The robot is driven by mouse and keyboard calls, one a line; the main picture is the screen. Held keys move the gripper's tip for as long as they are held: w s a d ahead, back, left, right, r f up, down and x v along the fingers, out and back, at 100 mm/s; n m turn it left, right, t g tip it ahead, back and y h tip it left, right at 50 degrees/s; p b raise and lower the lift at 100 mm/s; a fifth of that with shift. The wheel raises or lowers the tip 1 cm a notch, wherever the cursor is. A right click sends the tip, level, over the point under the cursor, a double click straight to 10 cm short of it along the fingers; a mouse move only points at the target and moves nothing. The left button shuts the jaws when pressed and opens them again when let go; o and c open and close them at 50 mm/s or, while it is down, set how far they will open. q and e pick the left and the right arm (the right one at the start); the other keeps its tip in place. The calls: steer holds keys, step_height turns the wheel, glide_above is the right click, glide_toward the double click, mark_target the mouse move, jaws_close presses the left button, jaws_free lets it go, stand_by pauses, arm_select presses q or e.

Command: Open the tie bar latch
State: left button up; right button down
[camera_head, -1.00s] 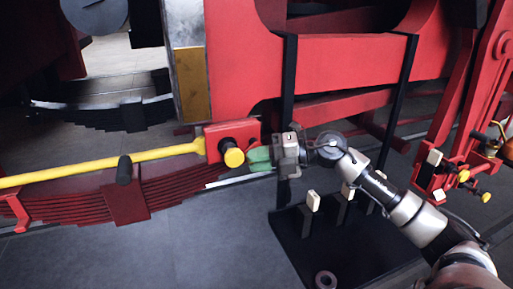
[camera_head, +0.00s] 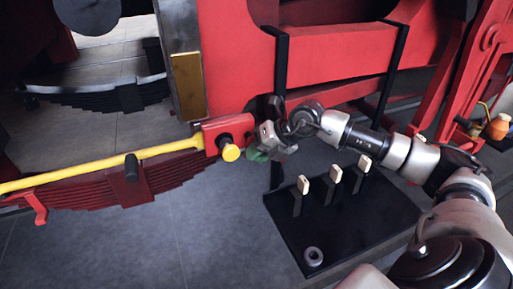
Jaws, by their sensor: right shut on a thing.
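The yellow tie bar (camera_head: 100,174) runs from the left edge to a red latch block (camera_head: 210,134) below the red frame. A black round fitting (camera_head: 224,142) and a yellow knob (camera_head: 230,153) stick out of the block's front. My right gripper (camera_head: 257,146) is just right of the block, tilted, and shut on a small green piece (camera_head: 256,155). The gripper hides most of this piece, and I cannot tell how it joins the block. My left gripper is not in view.
A red leaf spring (camera_head: 165,175) lies under the tie bar. A black mat or plate (camera_head: 350,225) on the grey floor, below my right arm, carries several pale-topped posts (camera_head: 335,174) and a grey ring (camera_head: 313,257). Red frame beams (camera_head: 340,52) and black uprights stand behind.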

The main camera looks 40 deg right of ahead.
stand_by(0.5)
steer(key=c, duration=1.1)
jaws_free()
steer(key=shift+o, duration=0.2)
steer(key=b+v, duration=0.4)
steer(key=v, duration=0.7)
steer(key=shift+b, duration=0.35)
steer(key=shift+w+a, duration=0.15)
steer(key=shift+a, duration=0.05)
